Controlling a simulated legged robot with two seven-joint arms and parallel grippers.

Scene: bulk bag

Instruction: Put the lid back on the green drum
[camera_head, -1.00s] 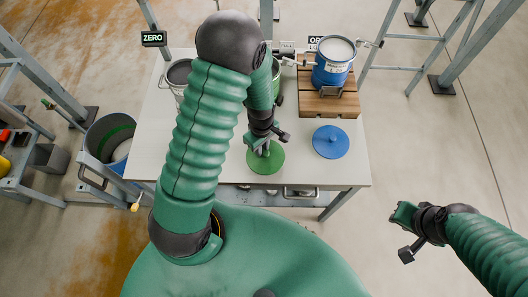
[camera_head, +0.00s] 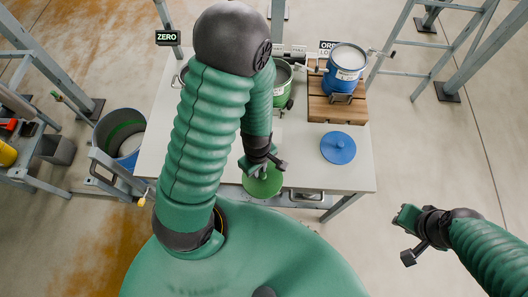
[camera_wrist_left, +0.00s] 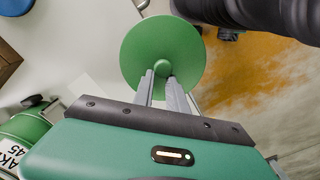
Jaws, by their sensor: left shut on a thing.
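The green lid (camera_head: 263,182) is a flat disc with a small round knob, near the front edge of the table. My left gripper (camera_head: 262,173) is over it. In the left wrist view the fingers (camera_wrist_left: 164,82) are shut on the knob of the green lid (camera_wrist_left: 150,45). The green drum (camera_head: 282,88) stands farther back on the table, partly hidden by my left arm; its labelled side shows at the lower left of the left wrist view (camera_wrist_left: 24,140). My right gripper (camera_head: 404,228) is off to the right, away from the table; its jaw state is unclear.
A blue drum (camera_head: 344,66) stands on a wooden pallet (camera_head: 338,108) at the back right. A blue lid (camera_head: 338,147) lies on the white table (camera_head: 305,170). A large blue bin (camera_head: 121,135) stands left of the table. A grey pail behind my left arm is mostly hidden.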

